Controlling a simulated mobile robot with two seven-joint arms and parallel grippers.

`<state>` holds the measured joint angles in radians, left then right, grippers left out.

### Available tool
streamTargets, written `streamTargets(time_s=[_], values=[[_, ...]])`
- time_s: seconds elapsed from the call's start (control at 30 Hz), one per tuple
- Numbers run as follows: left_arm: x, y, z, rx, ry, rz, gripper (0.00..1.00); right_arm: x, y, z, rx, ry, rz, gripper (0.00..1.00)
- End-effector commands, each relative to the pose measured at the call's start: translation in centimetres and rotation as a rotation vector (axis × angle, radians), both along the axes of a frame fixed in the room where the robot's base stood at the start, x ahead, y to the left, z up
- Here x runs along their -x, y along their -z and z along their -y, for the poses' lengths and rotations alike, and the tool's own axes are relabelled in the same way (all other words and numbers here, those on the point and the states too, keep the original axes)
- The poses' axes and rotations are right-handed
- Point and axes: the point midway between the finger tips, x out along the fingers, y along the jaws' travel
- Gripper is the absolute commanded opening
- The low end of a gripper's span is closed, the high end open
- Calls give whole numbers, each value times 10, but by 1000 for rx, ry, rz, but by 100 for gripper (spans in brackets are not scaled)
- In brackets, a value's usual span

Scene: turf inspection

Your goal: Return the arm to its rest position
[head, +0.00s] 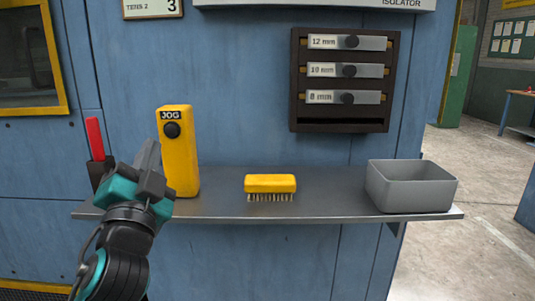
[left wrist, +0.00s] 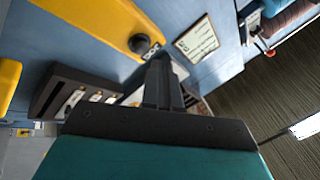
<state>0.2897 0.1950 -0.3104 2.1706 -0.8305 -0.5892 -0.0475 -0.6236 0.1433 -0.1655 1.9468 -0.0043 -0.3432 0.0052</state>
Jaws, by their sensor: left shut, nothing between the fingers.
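My left gripper (head: 149,158) is shut and empty. It is raised in front of the left end of the grey shelf (head: 330,189), just left of the yellow JOG box (head: 181,170). I cannot tell whether it touches the box. The box stands upright on the shelf, with a black knob near its top. In the left wrist view the closed fingers (left wrist: 163,82) have nothing between them, and the JOG box (left wrist: 95,18) shows above them. My right gripper is in neither view.
A red-handled tool (head: 96,140) stands at the shelf's left end, partly behind my gripper. A yellow brush (head: 270,185) lies mid-shelf, bristles down. A grey bin (head: 410,187) stands at the right end. A dark rack (head: 345,119) with labelled gauges hangs above. Open floor lies right.

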Motion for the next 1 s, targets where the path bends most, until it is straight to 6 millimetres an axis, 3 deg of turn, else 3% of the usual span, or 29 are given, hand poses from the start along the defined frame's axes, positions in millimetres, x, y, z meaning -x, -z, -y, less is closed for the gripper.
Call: streamTargets(time_s=[0.03, 0.2, 0.3, 0.4, 0.6, 0.87, 1.0], values=[[4, 41, -12, 92, -10, -130, 0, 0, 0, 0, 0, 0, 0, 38], [37, 165, -36, 359, -63, -539, 0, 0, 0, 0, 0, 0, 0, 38], [75, 230, -40, 493, -99, -779, 0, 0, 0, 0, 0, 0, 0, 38], [118, 281, -39, 597, -132, -995, 0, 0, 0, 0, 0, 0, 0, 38], [195, 339, -30, 729, -183, -1314, 0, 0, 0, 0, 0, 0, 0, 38], [285, 373, -16, 837, -231, -1637, 0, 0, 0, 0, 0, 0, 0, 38], [260, 377, -13, 835, -175, -1550, 0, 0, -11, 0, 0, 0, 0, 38]])
